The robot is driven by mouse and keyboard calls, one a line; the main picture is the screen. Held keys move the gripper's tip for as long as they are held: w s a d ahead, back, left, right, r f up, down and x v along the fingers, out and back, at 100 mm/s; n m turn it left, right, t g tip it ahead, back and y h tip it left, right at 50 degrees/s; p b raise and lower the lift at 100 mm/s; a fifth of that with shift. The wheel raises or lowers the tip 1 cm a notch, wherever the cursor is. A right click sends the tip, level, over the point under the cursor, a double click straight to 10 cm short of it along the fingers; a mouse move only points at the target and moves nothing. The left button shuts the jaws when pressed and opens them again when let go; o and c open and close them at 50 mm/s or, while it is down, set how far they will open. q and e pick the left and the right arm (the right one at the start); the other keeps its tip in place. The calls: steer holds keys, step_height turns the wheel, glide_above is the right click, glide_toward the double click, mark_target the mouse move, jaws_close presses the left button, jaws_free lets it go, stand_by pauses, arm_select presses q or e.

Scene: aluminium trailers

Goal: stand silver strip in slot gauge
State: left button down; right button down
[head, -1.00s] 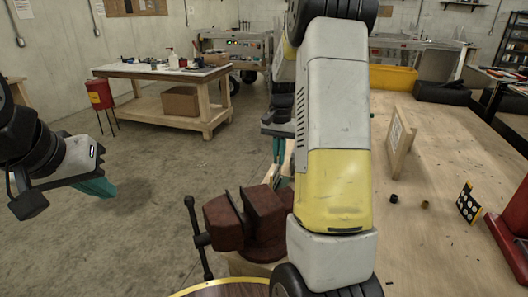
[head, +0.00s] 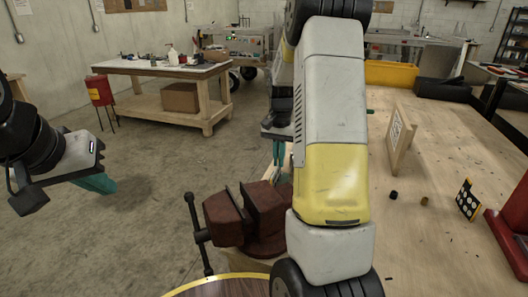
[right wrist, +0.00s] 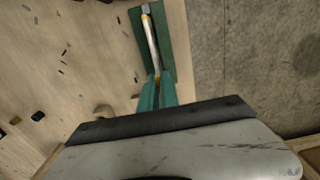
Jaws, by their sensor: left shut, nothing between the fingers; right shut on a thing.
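My right gripper (right wrist: 157,88) is shut on a narrow silver strip (right wrist: 150,38), which points away from the teal fingers in the right wrist view and has yellowish marks near both ends. Behind the strip is a dark green flat piece (right wrist: 178,35) near the bench edge; I cannot tell whether they touch. In the head view my right gripper (head: 279,155) is partly hidden by my own arm, beyond the vise. My left gripper (head: 98,183) is shut and empty, over the floor at the left. I cannot clearly identify the slot gauge.
A dark red vise (head: 245,215) stands at the near bench edge. On the wooden bench (head: 430,260) are an upright wooden board (head: 400,140), a card with white dots (head: 467,200), small dark pieces and a yellow bin (head: 392,75). A workbench (head: 165,68) stands behind on the left.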

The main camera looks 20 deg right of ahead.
steer(key=shift+f, duration=0.75)
steer(key=c, duration=1.5)
jaws_free()
steer(key=shift+r, duration=0.1)
step_height(320, 180, up, 6)
steer(key=shift+r, duration=0.8)
